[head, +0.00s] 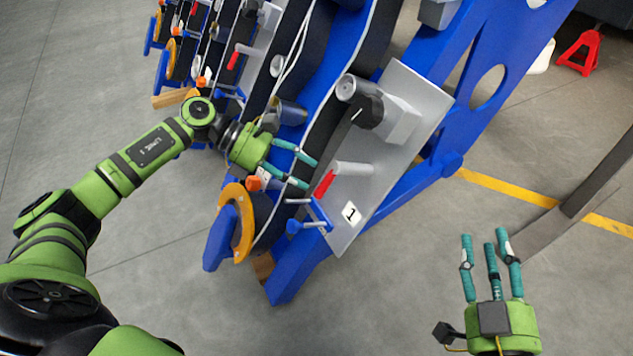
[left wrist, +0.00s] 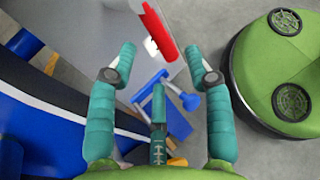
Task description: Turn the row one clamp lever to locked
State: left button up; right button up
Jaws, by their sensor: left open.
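The row one plate (head: 400,150) is a grey panel with a white label "1" (head: 351,213). A lever with a red grip (head: 325,184) sticks out of it on a grey shaft (head: 352,168). The red grip also shows in the left wrist view (left wrist: 158,28), past the fingertips. A blue handle (head: 310,215) is just below the red lever, and it shows between my fingers in the left wrist view (left wrist: 178,92). My left gripper (head: 310,174) is open and empty, its fingertips close to the red grip; contact cannot be told. My right gripper (head: 486,240) is open and empty, well right of the plate.
A black-knobbed grey cylinder (head: 350,88) sits above the lever on the plate. An orange and blue wheel (head: 237,222) is below my left gripper. More rows with similar levers run to the upper left.

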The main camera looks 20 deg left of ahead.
pick_arm(q)
jog(key=v, duration=0.6)
jog(key=shift+r, duration=0.1)
dwell(0.3)
